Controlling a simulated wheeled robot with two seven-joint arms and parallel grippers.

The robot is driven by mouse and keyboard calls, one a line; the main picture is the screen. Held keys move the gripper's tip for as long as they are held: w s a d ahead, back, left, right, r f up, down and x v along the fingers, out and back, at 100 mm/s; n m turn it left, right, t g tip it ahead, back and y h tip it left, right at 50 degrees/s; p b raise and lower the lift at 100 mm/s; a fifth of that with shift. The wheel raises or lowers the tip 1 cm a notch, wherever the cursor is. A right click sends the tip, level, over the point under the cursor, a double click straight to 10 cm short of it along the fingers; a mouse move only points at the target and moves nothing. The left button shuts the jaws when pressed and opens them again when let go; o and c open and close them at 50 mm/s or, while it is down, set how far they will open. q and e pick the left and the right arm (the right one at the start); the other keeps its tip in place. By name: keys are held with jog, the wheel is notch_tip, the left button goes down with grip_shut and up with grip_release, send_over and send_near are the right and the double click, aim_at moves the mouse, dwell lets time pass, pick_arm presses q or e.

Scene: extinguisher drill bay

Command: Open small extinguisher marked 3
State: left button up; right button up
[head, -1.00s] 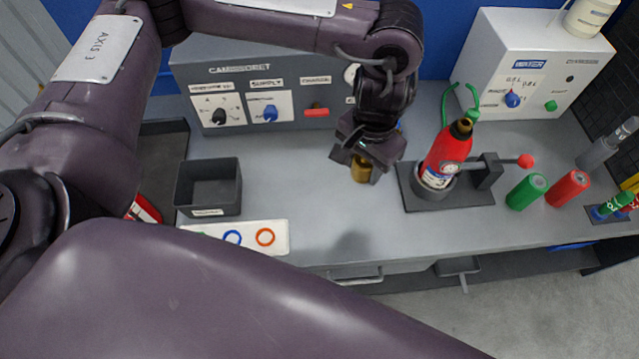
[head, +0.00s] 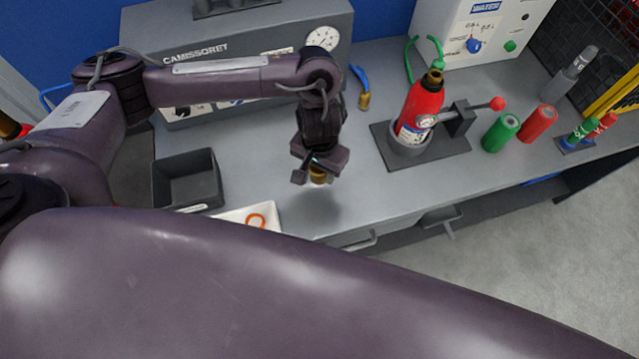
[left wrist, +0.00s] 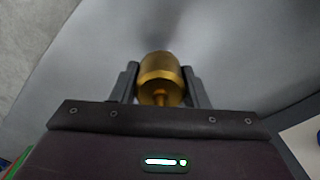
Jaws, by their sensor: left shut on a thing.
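The small red extinguisher (head: 420,105) leans slightly in a round grey holder (head: 408,145) on a dark base plate. My right gripper is not in view.
A clamp lever with a red knob (head: 497,103) stands right of the extinguisher. A dark open bin (head: 187,180) and a white tray (head: 235,215) with an orange ring lie left. A blue-handled brass piece (head: 363,95) lies behind. Green (head: 500,133) and red cylinders (head: 538,123) stand right.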

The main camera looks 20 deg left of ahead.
aim_at(320, 189)
pick_arm(q)
notch_tip(320, 189, down, 4)
jog(key=shift+d+r+b, duration=0.1)
jog(key=shift+d+b, duration=0.05)
jog(key=shift+b, duration=0.4)
jog(key=shift+f+b, duration=0.3)
jog(key=shift+f, duration=1.2)
jog(key=shift+f, duration=0.1)
jog(key=o, duration=1.1)
notch_tip(320, 189, up, 11)
jog(key=p, duration=0.3)
jog(key=shift+f, duration=0.2)
jog(key=shift+r, duration=0.8)
